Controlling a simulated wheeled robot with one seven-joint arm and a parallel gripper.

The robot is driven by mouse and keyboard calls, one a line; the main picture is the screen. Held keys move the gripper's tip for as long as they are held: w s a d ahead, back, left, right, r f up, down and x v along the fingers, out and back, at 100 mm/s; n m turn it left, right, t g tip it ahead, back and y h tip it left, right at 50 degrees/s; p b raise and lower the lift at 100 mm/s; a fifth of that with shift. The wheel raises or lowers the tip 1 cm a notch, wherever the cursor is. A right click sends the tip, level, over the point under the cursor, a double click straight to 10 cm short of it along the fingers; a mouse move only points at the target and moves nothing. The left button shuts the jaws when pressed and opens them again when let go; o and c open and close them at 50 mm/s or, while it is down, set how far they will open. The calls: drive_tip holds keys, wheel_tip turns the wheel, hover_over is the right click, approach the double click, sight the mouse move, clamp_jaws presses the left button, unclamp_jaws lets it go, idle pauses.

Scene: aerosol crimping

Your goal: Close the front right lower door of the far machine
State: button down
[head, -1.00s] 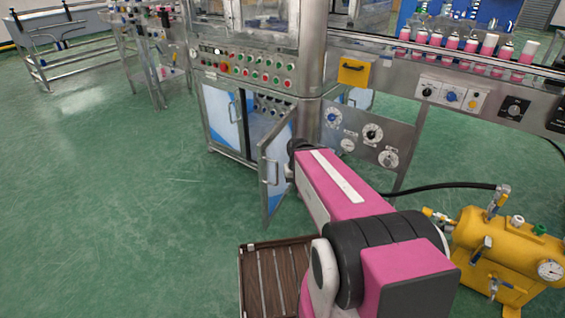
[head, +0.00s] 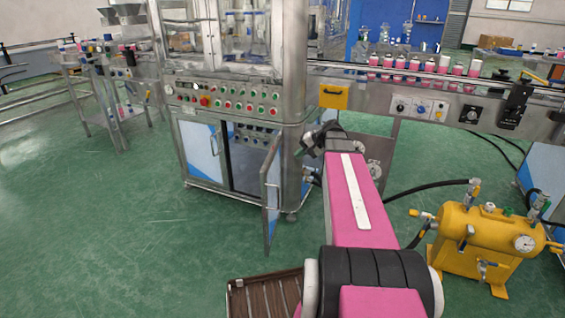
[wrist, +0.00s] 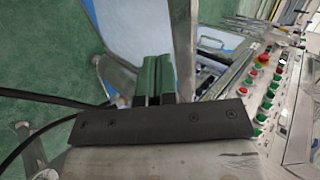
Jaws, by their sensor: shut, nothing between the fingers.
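The far machine (head: 240,115) is a steel cabinet with lower doors and a button panel. Its front right lower door (head: 271,190) stands ajar, swung out towards me, with a dark opening (head: 243,165) beside it. The door's handle shows on its face. My gripper (head: 316,140) is to the right of the door, by the machine's right corner, small and partly hidden by my arm. In the wrist view, its green fingers (wrist: 152,78) are together and empty, in front of a metal-framed white and blue panel (wrist: 140,32). I cannot tell if they touch it.
The front left lower door (head: 200,152) looks shut. A conveyor (head: 440,88) with pink and white cans runs off to the right. A yellow tank (head: 480,240) with a black hose stands at the right. A brown slatted tray (head: 262,298) is at the front. Green floor is clear on the left.

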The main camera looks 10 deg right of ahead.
sight(269, 167)
drive_tip(key=x, duration=0.4)
drive_tip(key=r+x, duration=0.1)
drive_tip(key=x, duration=0.2)
drive_tip(key=a+x, duration=0.1)
drive_tip(key=x, duration=0.3)
drive_tip(key=shift+w+a, duration=0.3)
drive_tip(key=shift+w, duration=0.05)
drive_tip(key=shift+w+a, duration=0.2)
drive_tip(key=shift+a, duration=0.3)
drive_tip(key=shift+a, duration=0.15)
